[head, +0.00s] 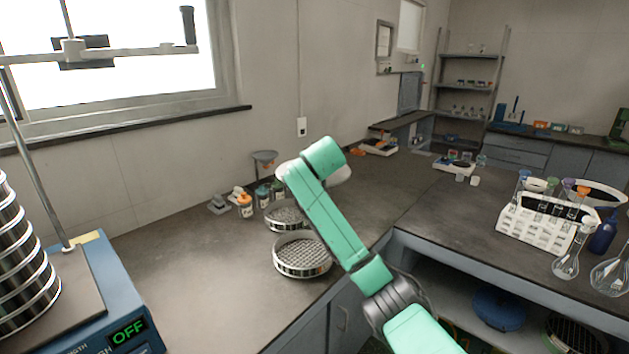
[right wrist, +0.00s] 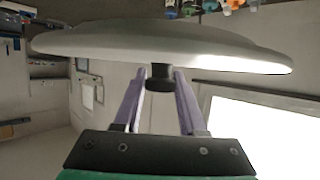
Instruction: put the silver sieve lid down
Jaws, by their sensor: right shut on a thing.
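The silver sieve lid (right wrist: 160,45) is a wide pale disc with a black knob (right wrist: 160,80) in the right wrist view. My right gripper (right wrist: 159,73) has its two purple fingers on either side of the knob and is shut on it. In the head view parts of the lid (head: 341,176) show on both sides of my green right arm, in the air near the wall over the back of the counter. The arm hides the gripper and the lid's middle there. My left gripper is in neither view.
Two round mesh sieves (head: 302,256) stand on the dark counter (head: 195,268), with small jars (head: 245,206) behind them. A blue shaker (head: 110,312) with a sieve stack (head: 22,265) stands at left. The counter between shaker and sieves is clear. A white tube rack (head: 540,228) stands at right.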

